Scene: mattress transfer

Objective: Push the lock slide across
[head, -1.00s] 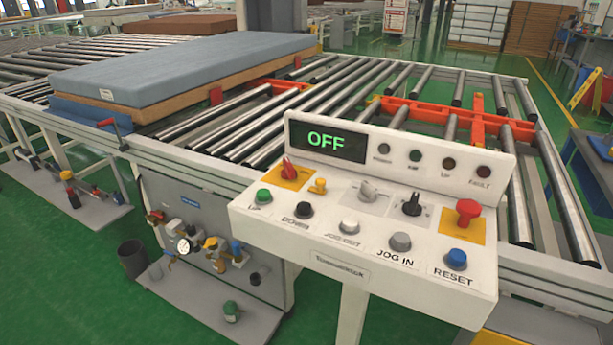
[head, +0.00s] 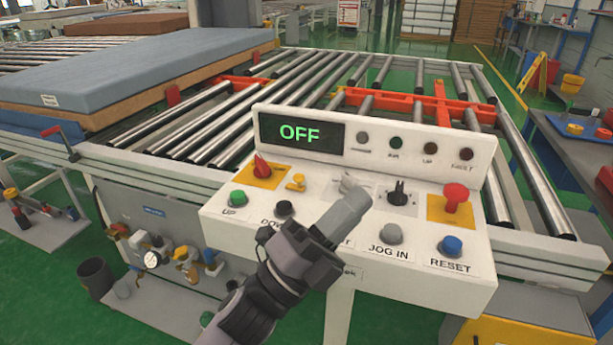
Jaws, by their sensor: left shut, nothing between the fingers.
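The white control panel (head: 330,272) stands in front of me, and its display (head: 300,132) reads OFF in green. A red rotary switch (head: 262,165) sits on a yellow plate, with a small yellow piece (head: 296,182) just right of it. I cannot tell which part is the lock slide. A grey lever (head: 346,183) and a black knob (head: 398,192) sit further right. My left gripper (head: 345,212) is shut and empty, over the middle of the panel near the grey lever. It hides the middle front button; contact cannot be told. My right gripper is out of view.
A red stop button (head: 456,197), a blue RESET button (head: 451,246), a grey JOG IN button (head: 391,234) and a green UP button (head: 238,198) surround the gripper. Behind the panel, a blue mattress (head: 140,65) lies on the roller conveyor (head: 225,120).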

